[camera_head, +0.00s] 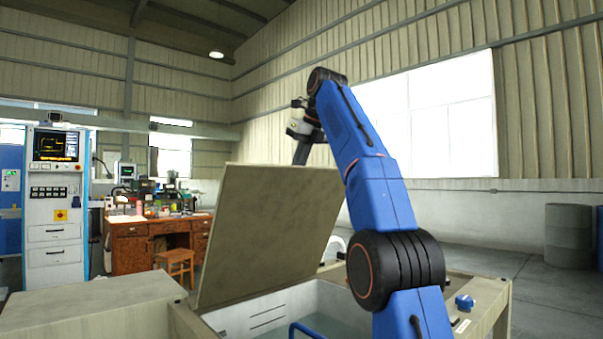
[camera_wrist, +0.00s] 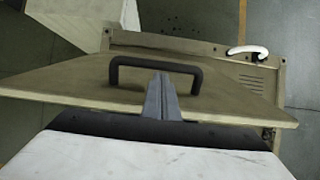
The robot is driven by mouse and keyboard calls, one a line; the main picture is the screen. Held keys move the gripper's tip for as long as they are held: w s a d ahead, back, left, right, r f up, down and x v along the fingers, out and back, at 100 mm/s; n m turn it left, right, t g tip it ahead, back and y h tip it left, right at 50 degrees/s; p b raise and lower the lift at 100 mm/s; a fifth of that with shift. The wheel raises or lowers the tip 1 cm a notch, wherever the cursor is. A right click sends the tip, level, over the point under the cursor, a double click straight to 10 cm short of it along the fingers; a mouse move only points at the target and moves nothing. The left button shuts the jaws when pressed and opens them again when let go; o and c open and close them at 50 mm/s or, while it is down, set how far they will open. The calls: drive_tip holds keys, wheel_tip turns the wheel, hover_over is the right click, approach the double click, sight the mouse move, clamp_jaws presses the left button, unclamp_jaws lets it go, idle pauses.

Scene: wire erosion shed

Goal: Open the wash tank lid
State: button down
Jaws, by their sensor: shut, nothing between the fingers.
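The wash tank lid (camera_head: 268,235) is a beige-grey panel, raised and tilted steeply over the open wash tank (camera_head: 482,305). Pale inner walls and water show below it. In the wrist view the lid (camera_wrist: 75,80) carries a dark bar handle (camera_wrist: 155,61). My gripper (camera_wrist: 161,78) is shut and empty, its grey fingertips just below the handle bar in the picture. I cannot tell whether they touch the lid or handle. In the head view my wrist is above the lid's upper edge, and the fingertips are hidden behind the lid.
A blue knob (camera_head: 464,302) sits on the tank's right rim. A blue tube (camera_head: 306,330) runs into the tank. A white curved pipe (camera_wrist: 248,50) shows in the wrist view. A control cabinet (camera_head: 54,205) and wooden desk (camera_head: 133,246) stand left.

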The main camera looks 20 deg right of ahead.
drive_tip(key=shift+s+r, duration=0.15)
drive_tip(key=shift+r, duration=0.4)
idle(0.7)
drive_tip(key=shift+s+d+r, duration=0.1)
drive_tip(key=shift+s+d, duration=0.1)
drive_tip(key=shift+s, duration=0.2)
drive_tip(key=s+d, duration=0.3)
drive_tip(key=s, duration=0.7)
drive_tip(key=shift+d, duration=0.4)
drive_tip(key=c, duration=1.8)
unclamp_jaws()
drive_tip(key=shift+s, duration=0.3)
drive_tip(key=shift+o, duration=0.2)
